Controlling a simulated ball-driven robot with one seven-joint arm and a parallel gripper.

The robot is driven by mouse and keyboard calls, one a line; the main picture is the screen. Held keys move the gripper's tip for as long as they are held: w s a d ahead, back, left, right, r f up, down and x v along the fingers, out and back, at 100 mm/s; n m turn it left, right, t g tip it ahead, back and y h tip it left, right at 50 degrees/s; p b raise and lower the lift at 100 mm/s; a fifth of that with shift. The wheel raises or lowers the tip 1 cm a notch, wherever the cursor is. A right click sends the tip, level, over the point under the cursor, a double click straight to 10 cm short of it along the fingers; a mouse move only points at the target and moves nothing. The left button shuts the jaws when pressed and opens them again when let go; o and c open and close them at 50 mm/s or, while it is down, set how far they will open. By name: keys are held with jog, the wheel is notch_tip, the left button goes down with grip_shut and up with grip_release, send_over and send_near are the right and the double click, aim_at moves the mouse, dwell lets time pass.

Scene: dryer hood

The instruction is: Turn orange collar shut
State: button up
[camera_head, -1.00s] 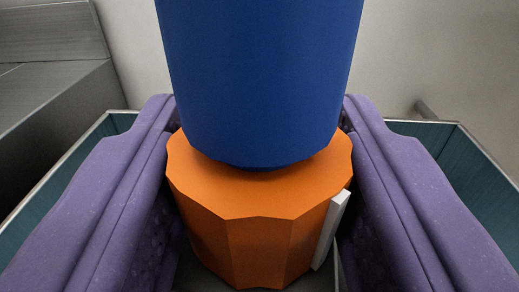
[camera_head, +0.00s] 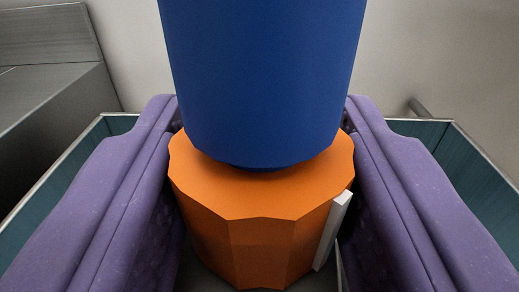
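An orange many-sided collar (camera_head: 255,225) stands upright between the two purple padded fingers of my gripper (camera_head: 260,110). One finger is along its left side and one along its right. A slim white bar (camera_head: 333,230) is fixed upright on the collar's right front. Above the collar a wide dark blue cylinder (camera_head: 262,80) comes down over its middle and hides part of its top. The fingers are set wide apart. A dark space shows beside the white bar, but I cannot tell whether the pads touch the collar.
A teal box with pale rims shows behind and outside both fingers, its left side (camera_head: 75,175) and its right side (camera_head: 455,150). A grey block (camera_head: 50,120) stands at the back left. A short grey rod (camera_head: 425,109) sticks out at the back right, before a pale wall (camera_head: 440,50).

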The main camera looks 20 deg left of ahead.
aim_at(262, 254)
dwell(0.3)
jog(key=o, duration=1)
jog(key=shift+s, duration=0.1)
jog(key=p+v, duration=0.2)
jog(key=v, duration=0.5)
jog(key=shift+s+d, duration=0.1)
jog(key=shift+s, duration=0.2)
